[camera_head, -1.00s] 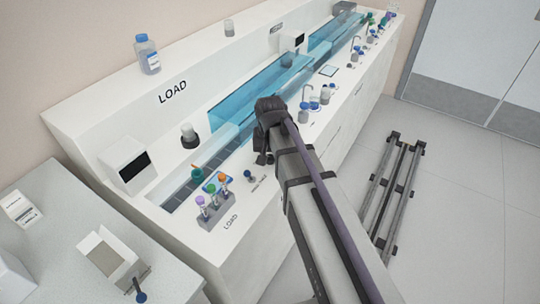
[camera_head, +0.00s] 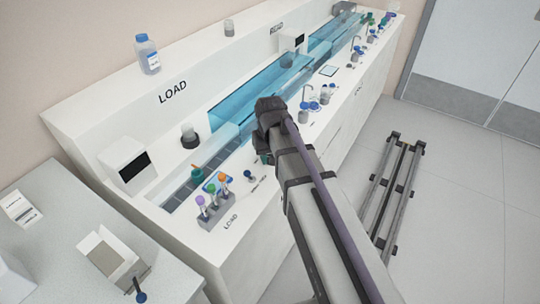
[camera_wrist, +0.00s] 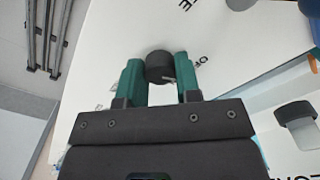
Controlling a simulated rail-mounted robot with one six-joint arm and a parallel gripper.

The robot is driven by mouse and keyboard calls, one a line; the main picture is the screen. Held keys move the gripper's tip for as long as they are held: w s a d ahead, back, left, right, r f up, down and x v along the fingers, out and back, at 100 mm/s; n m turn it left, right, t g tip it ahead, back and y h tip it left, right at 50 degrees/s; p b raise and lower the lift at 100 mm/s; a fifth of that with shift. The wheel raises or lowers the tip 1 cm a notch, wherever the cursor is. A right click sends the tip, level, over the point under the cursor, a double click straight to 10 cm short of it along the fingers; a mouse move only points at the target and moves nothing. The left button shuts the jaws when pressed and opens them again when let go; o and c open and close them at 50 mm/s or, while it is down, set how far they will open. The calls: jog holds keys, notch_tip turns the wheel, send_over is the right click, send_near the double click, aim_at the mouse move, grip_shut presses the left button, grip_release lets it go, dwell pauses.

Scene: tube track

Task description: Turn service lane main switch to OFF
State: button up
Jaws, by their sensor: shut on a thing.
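In the wrist view my gripper (camera_wrist: 161,82) has two green fingers closed on a dark round knob (camera_wrist: 160,64), one on each side. The knob stands on a white panel and has a small light mark on its near edge. A partly readable label beginning "OF" (camera_wrist: 201,57) is printed right of the knob. In the head view my wrist covers most of the gripper (camera_head: 266,158) and hides the knob at the front of the white bench (camera_head: 240,210).
A rack of capped tubes (camera_head: 215,207) and a small blue-topped knob (camera_head: 250,175) stand left of my arm. Blue-capped items (camera_head: 313,107) stand beyond it. A clear blue cover (camera_head: 262,85) runs along the bench. A rail frame (camera_head: 395,190) lies on the floor.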

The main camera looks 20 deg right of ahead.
jog(key=o, duration=0.9)
jog(key=shift+o, duration=0.2)
jog(key=shift+r, duration=0.1)
notch_tip(320, 180, up, 11)
jog(key=p, duration=1.1)
jog(key=shift+f, duration=0.2)
